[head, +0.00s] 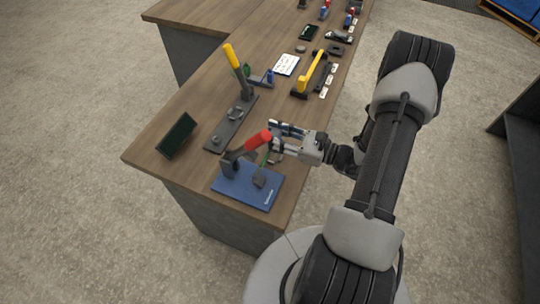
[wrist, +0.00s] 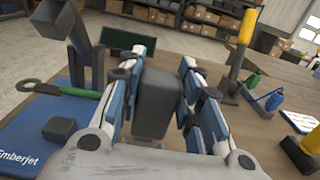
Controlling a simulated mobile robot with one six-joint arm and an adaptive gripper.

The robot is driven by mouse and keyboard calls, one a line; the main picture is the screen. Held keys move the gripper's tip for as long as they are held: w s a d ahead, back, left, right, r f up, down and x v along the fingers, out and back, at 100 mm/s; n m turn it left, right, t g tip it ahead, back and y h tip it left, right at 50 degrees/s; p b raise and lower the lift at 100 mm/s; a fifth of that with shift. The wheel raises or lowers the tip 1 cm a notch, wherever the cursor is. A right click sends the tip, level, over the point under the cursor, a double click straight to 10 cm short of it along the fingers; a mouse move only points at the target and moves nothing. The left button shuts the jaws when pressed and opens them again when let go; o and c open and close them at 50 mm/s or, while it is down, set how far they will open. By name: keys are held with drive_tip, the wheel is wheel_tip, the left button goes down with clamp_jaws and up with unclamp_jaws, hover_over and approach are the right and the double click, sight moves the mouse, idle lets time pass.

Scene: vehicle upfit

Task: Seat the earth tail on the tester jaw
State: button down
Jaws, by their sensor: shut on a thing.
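My gripper (head: 273,136) is over the right edge of the tester and shut on a dark grey block (wrist: 158,103), which sits between its blue-padded fingers in the wrist view. The earth tail shows as a green lead (wrist: 80,93) with a dark ring-like end (wrist: 27,86), sticking out left from behind the left finger. Its join to the grey block is hidden. In the head view the green lead (head: 265,156) hangs over the tester's blue base (head: 235,189). A small grey block (head: 259,178) stands on that base, near the lead's end; contact is unclear.
Behind the tester stand a grey fixture (head: 221,130) with a yellow upright lever (head: 231,57) and a dark tilted screen (head: 178,134). Another yellow-handled tool (head: 303,84), a white card (head: 286,65) and small parts lie further along the bench. Bare wood lies left of the tester.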

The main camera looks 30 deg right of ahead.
drive_tip(key=shift+r+p, duration=1.85)
drive_tip(key=shift+r, duration=0.8)
drive_tip(key=w+a+b, duration=0.2)
drive_tip(key=w+b, duration=0.1)
drive_tip(key=w, duration=0.8)
drive_tip(key=w+a+b, duration=0.1)
drive_tip(key=w+b, duration=0.2)
drive_tip(key=w, duration=0.8)
drive_tip(key=shift+a, duration=0.35)
drive_tip(key=shift+f, duration=0.1)
drive_tip(key=shift+f+b, duration=1.8)
drive_tip(key=shift+f, duration=0.25)
drive_tip(key=shift+f+b, duration=1.7)
drive_tip(key=shift+f, duration=0.2)
